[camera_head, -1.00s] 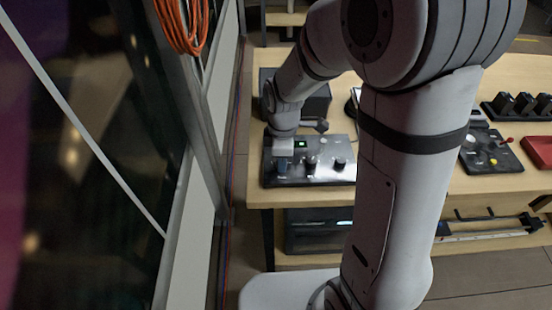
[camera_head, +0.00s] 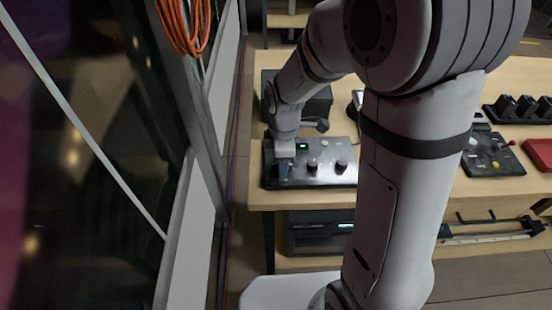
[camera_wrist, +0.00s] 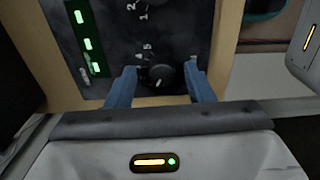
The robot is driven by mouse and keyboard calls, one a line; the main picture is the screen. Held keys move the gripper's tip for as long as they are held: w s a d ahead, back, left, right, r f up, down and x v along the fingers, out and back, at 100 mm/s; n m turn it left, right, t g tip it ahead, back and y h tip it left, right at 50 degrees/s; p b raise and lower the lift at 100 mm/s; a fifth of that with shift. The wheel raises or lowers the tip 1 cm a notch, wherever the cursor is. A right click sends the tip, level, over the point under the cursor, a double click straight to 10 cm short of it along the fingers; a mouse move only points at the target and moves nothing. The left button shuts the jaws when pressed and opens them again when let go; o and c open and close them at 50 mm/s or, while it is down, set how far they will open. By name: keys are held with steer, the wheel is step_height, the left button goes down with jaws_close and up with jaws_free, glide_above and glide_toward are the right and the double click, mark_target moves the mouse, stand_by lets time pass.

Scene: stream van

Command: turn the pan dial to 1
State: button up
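The dark control panel (camera_head: 325,181) lies at the left end of the table, with a row of black dials. My gripper (camera_head: 283,172) is lowered at its left dial and hides that dial in the head view. In the wrist view my gripper (camera_wrist: 159,78) is open, its two blue fingers on either side of a black dial (camera_wrist: 162,74), with a small gap at each side. A white pointer line shows on this dial, with digits around its rim. Another dial (camera_wrist: 165,4) with a "1" and "2" beside it is partly cut off. I cannot read which is labelled pan.
The middle knob (camera_head: 312,166) and right knob (camera_head: 342,167) stand close to the right of my gripper. A black box (camera_head: 318,104) stands behind the panel. Green lights (camera_wrist: 87,44) show on the panel. A glass wall is at the left.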

steer(key=shift+r, duration=0.1)
step_height(320, 180, up, 8)
steer(key=shift+f, duration=0.2)
stand_by(0.3)
steer(key=shift+s, duration=0.1)
steer(key=s+d+r+m+t, duration=0.1)
steer(key=s+d+r+m, duration=0.2)
steer(key=m, duration=0.6)
steer(key=s+d+r+m+t, duration=0.1)
steer(key=s+d+r+m, duration=0.2)
steer(key=s+d+m, duration=0.4)
steer(key=s+m, duration=0.1)
steer(key=s, duration=0.2)
steer(key=shift+d+m+t, duration=0.2)
steer(key=shift+m+t, duration=0.2)
steer(key=shift+c, duration=0.2)
